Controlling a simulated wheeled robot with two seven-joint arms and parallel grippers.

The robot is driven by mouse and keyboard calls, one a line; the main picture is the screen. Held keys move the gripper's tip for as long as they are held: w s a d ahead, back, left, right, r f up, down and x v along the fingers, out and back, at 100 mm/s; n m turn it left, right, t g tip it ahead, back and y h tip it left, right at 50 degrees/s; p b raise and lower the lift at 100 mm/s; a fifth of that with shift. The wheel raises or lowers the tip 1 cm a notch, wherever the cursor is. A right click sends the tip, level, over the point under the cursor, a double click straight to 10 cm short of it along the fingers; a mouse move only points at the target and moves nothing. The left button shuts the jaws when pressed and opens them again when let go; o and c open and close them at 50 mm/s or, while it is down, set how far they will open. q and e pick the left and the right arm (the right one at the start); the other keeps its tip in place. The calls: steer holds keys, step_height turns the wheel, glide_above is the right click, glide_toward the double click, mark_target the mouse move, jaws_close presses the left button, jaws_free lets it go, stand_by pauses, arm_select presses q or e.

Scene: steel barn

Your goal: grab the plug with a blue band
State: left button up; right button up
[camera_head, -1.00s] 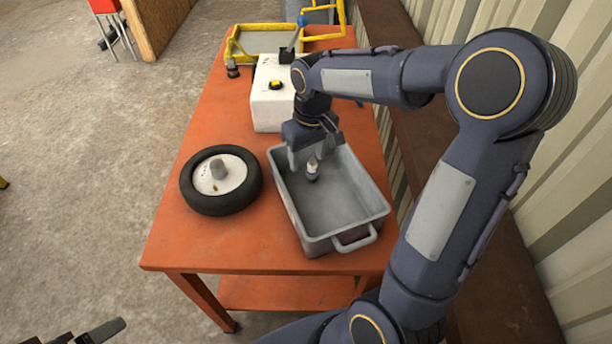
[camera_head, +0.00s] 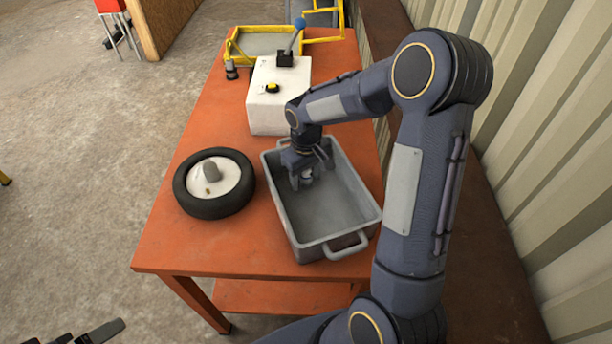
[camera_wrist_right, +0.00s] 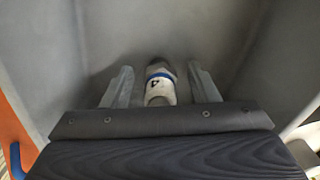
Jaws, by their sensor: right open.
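The plug with a blue band (camera_wrist_right: 161,88) is white with a grey end and a dark mark, and shows in the right wrist view. It is in the grey bin (camera_head: 340,222), near the bin's far end; in the head view it is mostly hidden by my gripper. My right gripper (camera_head: 309,177) is open and reaches down into the bin. Its fingers stand on either side of the plug in the right wrist view (camera_wrist_right: 160,80), with a gap on each side. Part of my left gripper (camera_head: 95,334) shows at the bottom left edge; its jaws are unclear.
A wheel with a black tyre (camera_head: 218,207) lies left of the bin on the orange table (camera_head: 180,240). A white box (camera_head: 272,112) with a yellow button and blue-knobbed lever stands behind it. A yellow-rimmed tray (camera_head: 262,45) and a small dark-and-grey object (camera_head: 231,70) are farther back.

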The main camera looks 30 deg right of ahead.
steer(key=c, duration=1)
steer(key=shift+c, duration=0.2)
steer(key=shift+r, duration=0.15)
